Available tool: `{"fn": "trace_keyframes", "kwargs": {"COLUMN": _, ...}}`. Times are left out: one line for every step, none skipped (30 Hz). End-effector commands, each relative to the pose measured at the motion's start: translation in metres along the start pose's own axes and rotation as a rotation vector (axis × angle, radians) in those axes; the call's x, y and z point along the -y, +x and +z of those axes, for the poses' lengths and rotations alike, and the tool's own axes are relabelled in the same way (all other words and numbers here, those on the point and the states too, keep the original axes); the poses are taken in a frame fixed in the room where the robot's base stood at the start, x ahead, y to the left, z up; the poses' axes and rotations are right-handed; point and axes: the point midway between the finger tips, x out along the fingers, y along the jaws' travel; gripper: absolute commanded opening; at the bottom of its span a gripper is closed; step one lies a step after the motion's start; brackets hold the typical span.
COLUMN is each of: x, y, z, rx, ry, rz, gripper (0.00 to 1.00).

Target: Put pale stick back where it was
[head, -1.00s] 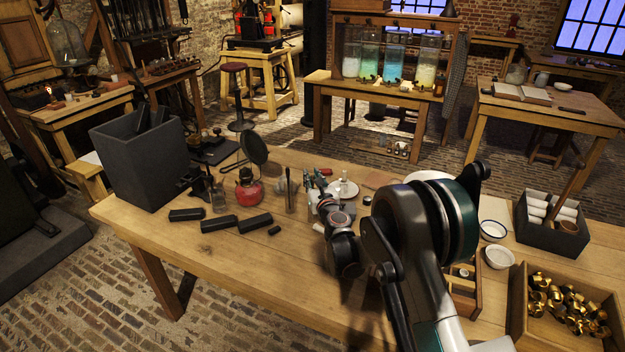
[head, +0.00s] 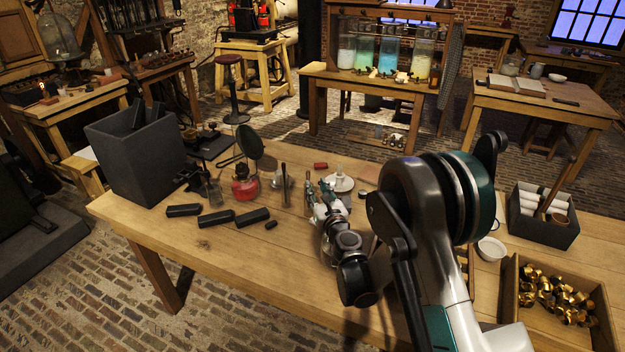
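My gripper (head: 322,205) is over the middle of the long wooden table (head: 230,263), pointing away from the camera among small tools. Its fingers are small and partly hidden by my wrist, so I cannot tell whether they hold anything. I cannot clearly pick out a single pale stick. Several white rolls (head: 527,205) lie in a dark open box (head: 540,233) at the right, and a brown wooden stick (head: 557,184) leans up out of that box.
A red burner (head: 244,188), dark blocks (head: 216,219) and a tall dark bin (head: 138,168) stand at the left. A white saucer (head: 341,184) is behind my gripper. A wooden tray of brass parts (head: 510,300) and a white bowl (head: 490,249) are at the right. The front left tabletop is clear.

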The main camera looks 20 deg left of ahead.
Motion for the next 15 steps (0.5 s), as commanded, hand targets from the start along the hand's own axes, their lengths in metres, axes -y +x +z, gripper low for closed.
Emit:
{"fn": "trace_keyframes", "kwargs": {"x": 0.0, "y": -0.007, "z": 0.001, "rx": 0.0, "ry": 0.0, "rz": 0.0, "gripper": 0.31}}
{"fn": "trace_keyframes", "kwargs": {"x": 0.0, "y": -0.01, "z": 0.001, "rx": 0.0, "ry": 0.0, "rz": 0.0, "gripper": 0.31}}
{"fn": "trace_keyframes", "kwargs": {"x": 0.0, "y": -0.014, "z": 0.001, "rx": 0.0, "ry": 0.0, "rz": 0.0, "gripper": 0.31}}
{"fn": "trace_keyframes", "kwargs": {"x": 0.0, "y": -0.016, "z": 0.001, "rx": 0.0, "ry": 0.0, "rz": 0.0, "gripper": 0.31}}
{"fn": "trace_keyframes", "kwargs": {"x": 0.0, "y": -0.017, "z": 0.001, "rx": 0.0, "ry": 0.0, "rz": 0.0, "gripper": 0.31}}
{"fn": "trace_keyframes", "kwargs": {"x": 0.0, "y": -0.019, "z": 0.0, "rx": 0.0, "ry": 0.0, "rz": 0.0, "gripper": 0.31}}
{"fn": "trace_keyframes", "kwargs": {"x": 0.0, "y": -0.02, "z": 0.0, "rx": 0.0, "ry": 0.0, "rz": 0.0, "gripper": 0.31}}
{"fn": "trace_keyframes", "kwargs": {"x": 0.0, "y": -0.021, "z": 0.0, "rx": 0.0, "ry": 0.0, "rz": 0.0, "gripper": 0.31}}
{"fn": "trace_keyframes", "kwargs": {"x": 0.0, "y": -0.021, "z": 0.0, "rx": 0.0, "ry": 0.0, "rz": 0.0, "gripper": 0.31}}
{"fn": "trace_keyframes", "kwargs": {"x": 0.0, "y": -0.021, "z": 0.0, "rx": 0.0, "ry": 0.0, "rz": 0.0, "gripper": 0.31}}
{"fn": "trace_keyframes", "kwargs": {"x": 0.0, "y": -0.021, "z": 0.0, "rx": 0.0, "ry": 0.0, "rz": 0.0, "gripper": 0.31}}
{"fn": "trace_keyframes", "kwargs": {"x": 0.0, "y": -0.021, "z": 0.0, "rx": 0.0, "ry": 0.0, "rz": 0.0, "gripper": 0.31}}
{"fn": "trace_keyframes", "kwargs": {"x": 0.0, "y": -0.021, "z": 0.0, "rx": 0.0, "ry": 0.0, "rz": 0.0, "gripper": 0.31}}
{"fn": "trace_keyframes", "kwargs": {"x": 0.0, "y": -0.021, "z": 0.0, "rx": 0.0, "ry": 0.0, "rz": 0.0, "gripper": 0.31}}
{"fn": "trace_keyframes", "kwargs": {"x": 0.0, "y": -0.021, "z": 0.0, "rx": 0.0, "ry": 0.0, "rz": 0.0, "gripper": 0.31}}
